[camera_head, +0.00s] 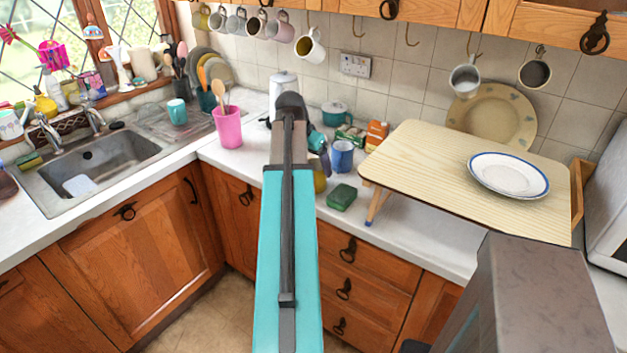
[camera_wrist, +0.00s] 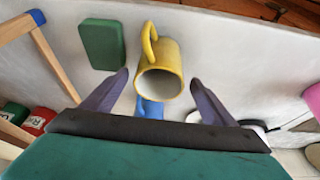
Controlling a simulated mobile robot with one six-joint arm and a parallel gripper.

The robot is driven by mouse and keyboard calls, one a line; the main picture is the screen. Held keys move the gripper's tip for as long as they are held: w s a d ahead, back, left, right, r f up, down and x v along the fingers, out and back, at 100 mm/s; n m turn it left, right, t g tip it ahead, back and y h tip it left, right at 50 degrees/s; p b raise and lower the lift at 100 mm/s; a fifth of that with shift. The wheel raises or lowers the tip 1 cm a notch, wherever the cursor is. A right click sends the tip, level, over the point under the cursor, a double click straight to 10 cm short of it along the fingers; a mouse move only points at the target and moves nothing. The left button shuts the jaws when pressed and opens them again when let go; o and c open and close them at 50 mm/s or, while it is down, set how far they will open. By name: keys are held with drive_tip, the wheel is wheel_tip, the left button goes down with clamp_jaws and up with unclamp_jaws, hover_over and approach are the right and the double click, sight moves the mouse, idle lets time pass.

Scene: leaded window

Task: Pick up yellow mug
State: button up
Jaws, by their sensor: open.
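The yellow mug (camera_wrist: 172,56) stands upright on the white counter in the wrist view, its pale inside showing and its handle toward the top of the picture. My gripper (camera_wrist: 160,77) is open and empty, with one purple-grey finger on each side of the mug's rim. I cannot tell how far the fingertips are from the mug in depth. In the head view only a small part of the yellow mug (camera_head: 320,183) shows beside my arm, which hides the rest.
A green block (camera_wrist: 101,44) lies beside the mug. A blue mug (camera_head: 342,157) stands close behind it. A wooden tray table (camera_head: 425,165) with a plate (camera_head: 508,175) stands to the right. A pink cup (camera_head: 228,128) with utensils stands to the left.

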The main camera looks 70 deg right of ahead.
sight(316, 174)
drive_tip(key=shift+d+f, duration=0.1)
drive_tip(key=shift+f, duration=0.15)
drive_tip(key=shift+f, duration=0.1)
drive_tip(key=shift+p+x, duration=1)
drive_tip(key=shift+x, duration=1.45)
drive_tip(key=c, duration=1.3)
